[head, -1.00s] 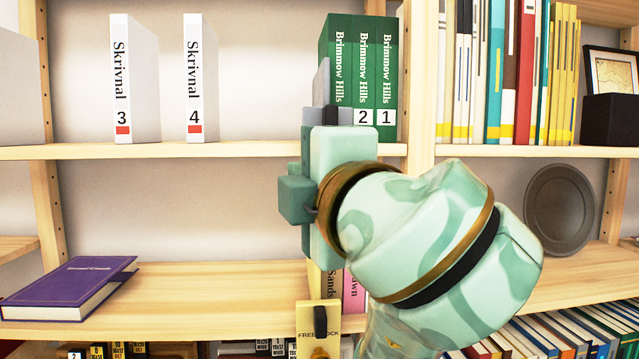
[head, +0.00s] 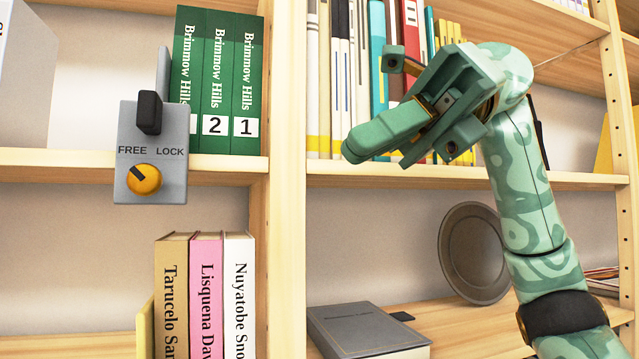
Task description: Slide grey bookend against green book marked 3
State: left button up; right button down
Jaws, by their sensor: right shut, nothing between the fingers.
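The grey bookend (head: 126,188) stands at the left end of the green books on the upper shelf. Its front has a black handle, the words FREE and LOCK, and an orange knob (head: 144,179) whose dark mark points up-left, toward FREE. The leftmost green book (head: 186,65) is right beside the bookend's upright plate; its number is hidden behind the bookend's front. I cannot tell whether plate and book touch. Green books marked 2 (head: 214,85) and 1 (head: 246,85) stand to its right. My right gripper (head: 365,144) is shut and empty, right of the wooden upright, away from the bookend. My left gripper is out of view.
A wooden upright (head: 286,200) divides the bays. Tall books (head: 326,60) stand behind my right gripper. Below are tan, pink and white books (head: 206,300) beside a yellow bookend (head: 146,328), a grey lying book (head: 362,330) and a round dark plate (head: 473,253).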

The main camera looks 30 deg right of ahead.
jog(key=w+d+r+t, duration=0.25)
jog(key=w+t, duration=0.35)
jog(key=w, duration=0.3)
send_near(160, 177)
jog(key=shift+n, duration=0.3)
jog(key=p+x, duration=0.1)
jog(key=x, duration=0.4)
jog(key=shift+a, duration=0.3)
jog(key=shift+w+a+f, duration=0.35)
jog(key=shift+w+a, duration=0.05)
jog(key=shift+a, duration=0.1)
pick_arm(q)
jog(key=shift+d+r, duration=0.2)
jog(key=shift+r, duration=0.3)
pick_arm(e)
jog(key=shift+a, duration=0.1)
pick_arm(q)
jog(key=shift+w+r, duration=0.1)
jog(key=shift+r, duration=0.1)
pick_arm(e)
jog(key=shift+w+a+f, duration=0.1)
jog(key=shift+w+a, duration=0.05)
jog(key=shift+a, duration=0.25)
